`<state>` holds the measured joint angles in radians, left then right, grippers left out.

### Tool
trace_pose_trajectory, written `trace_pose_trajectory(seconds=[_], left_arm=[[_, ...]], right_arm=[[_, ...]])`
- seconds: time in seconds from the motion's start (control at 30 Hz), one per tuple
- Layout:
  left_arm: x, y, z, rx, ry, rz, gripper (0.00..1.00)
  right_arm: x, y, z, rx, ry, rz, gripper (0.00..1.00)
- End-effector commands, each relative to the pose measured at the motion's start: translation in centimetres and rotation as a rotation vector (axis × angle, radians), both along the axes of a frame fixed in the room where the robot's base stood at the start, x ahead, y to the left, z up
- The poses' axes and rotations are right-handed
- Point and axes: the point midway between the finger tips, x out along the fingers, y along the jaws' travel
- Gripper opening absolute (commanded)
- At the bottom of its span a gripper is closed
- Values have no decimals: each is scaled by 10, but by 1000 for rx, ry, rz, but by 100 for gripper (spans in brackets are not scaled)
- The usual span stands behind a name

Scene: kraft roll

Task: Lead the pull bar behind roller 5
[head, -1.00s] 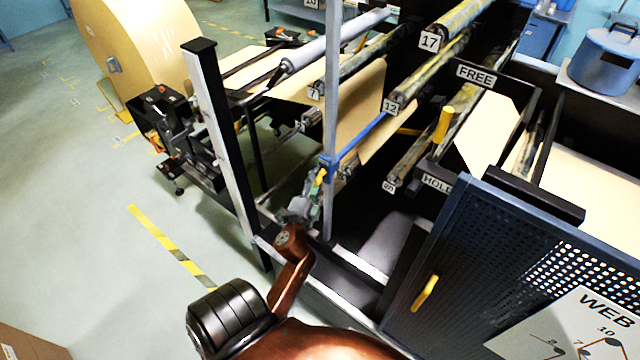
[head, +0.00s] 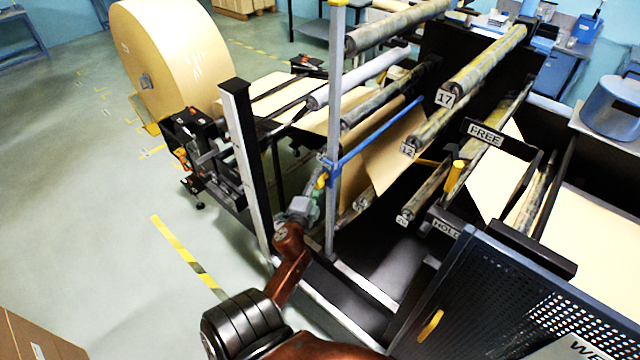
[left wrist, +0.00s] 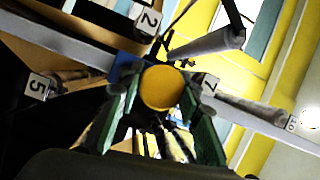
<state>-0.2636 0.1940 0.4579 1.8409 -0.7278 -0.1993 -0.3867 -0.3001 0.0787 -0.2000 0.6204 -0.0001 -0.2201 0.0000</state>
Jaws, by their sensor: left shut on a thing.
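The pull bar (head: 378,132) is a blue bar that slants up and to the right across the frame in the head view, above hanging brown paper. Its yellow grip (head: 321,181) is at the near end, by a grey upright post. My left gripper (head: 318,191) is shut on this grip. In the left wrist view the round yellow grip end (left wrist: 161,88) sits between the green fingers (left wrist: 160,120). Roller 5's number plate (left wrist: 38,87) is at the left there; most of that roller is hidden. My right gripper is not in view.
The grey post (head: 337,100) stands close by the bar's near end. Rollers 12 (head: 435,125) and 17 (head: 487,62) lie to the right. Plates 2 (left wrist: 148,20) and 7 (left wrist: 209,85) show near the fingers. A black-and-grey post (head: 246,160) stands left.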

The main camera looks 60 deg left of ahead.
Motion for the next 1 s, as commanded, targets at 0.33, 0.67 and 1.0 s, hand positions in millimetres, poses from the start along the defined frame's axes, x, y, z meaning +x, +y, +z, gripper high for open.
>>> trace_pose_trajectory(seconds=[0.33, 0.67, 1.0], left_arm=[[-6, 17, 20, 1, 5, 7, 0], [-14, 50, 58, 2, 4, 7, 0], [-20, 77, 86, 1, 3, 5, 0]], right_arm=[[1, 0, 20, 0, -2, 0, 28], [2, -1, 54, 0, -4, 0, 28], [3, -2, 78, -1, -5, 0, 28]])
